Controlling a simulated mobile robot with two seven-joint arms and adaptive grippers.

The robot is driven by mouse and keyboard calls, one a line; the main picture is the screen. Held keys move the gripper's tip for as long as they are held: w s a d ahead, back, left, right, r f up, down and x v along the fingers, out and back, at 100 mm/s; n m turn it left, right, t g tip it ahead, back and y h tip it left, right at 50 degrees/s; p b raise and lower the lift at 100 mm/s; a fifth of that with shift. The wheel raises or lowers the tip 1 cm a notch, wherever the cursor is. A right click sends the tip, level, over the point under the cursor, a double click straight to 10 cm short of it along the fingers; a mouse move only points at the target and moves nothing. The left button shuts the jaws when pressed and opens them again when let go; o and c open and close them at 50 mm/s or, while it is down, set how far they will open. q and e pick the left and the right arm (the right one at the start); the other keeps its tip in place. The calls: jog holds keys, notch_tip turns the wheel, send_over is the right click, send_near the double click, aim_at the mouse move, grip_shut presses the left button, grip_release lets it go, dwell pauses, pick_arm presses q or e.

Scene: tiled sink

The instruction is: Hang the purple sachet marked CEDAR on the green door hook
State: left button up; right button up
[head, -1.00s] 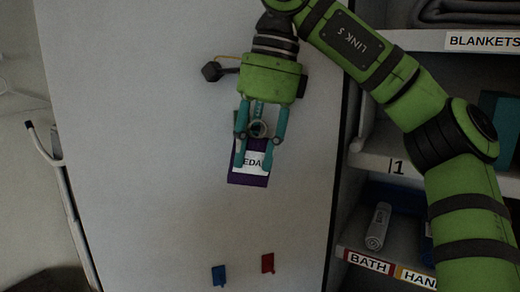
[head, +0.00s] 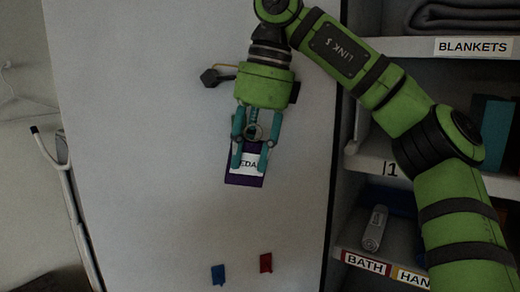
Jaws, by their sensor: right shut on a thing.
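The purple sachet (head: 245,179) hangs from my right gripper in front of the white door. Its white label shows the letters "EDA"; the rest is behind a finger. My right gripper (head: 246,160) points down and is shut on the sachet's upper part, near a ring at its top. A blue hook (head: 218,274) and a red hook (head: 266,262) sit low on the door, below the sachet. No green hook shows in this view; the arm and gripper cover part of the door. My left gripper is not in view.
The white door (head: 130,150) fills the middle, with a dark handle (head: 211,77) behind my right gripper. Shelves labelled BLANKETS (head: 474,47) and BATH (head: 366,263) stand at right. A white crutch-like pole (head: 68,195) leans at left.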

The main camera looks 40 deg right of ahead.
aim_at(261, 144)
jog(key=shift+w+d+f+m, duration=0.2)
jog(key=shift+w+d+m, duration=0.1)
jog(key=shift+w, duration=0.1)
jog(key=o, duration=1.2)
jog(key=shift+c, duration=0.2)
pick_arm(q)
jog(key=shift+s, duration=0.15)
pick_arm(e)
jog(key=shift+r, duration=0.1)
jog(key=shift+s+a+v, duration=0.1)
jog(key=shift+s+v, duration=0.05)
jog(key=shift+v, duration=1.7)
jog(key=shift+s+a+v, duration=0.1)
jog(key=shift+a+v, duration=0.05)
jog(key=shift+v, duration=1.7)
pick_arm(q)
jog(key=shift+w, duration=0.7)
pick_arm(e)
jog(key=shift+s+r, duration=0.1)
jog(key=shift+r, duration=0.1)
jog(key=shift+s, duration=0.15)
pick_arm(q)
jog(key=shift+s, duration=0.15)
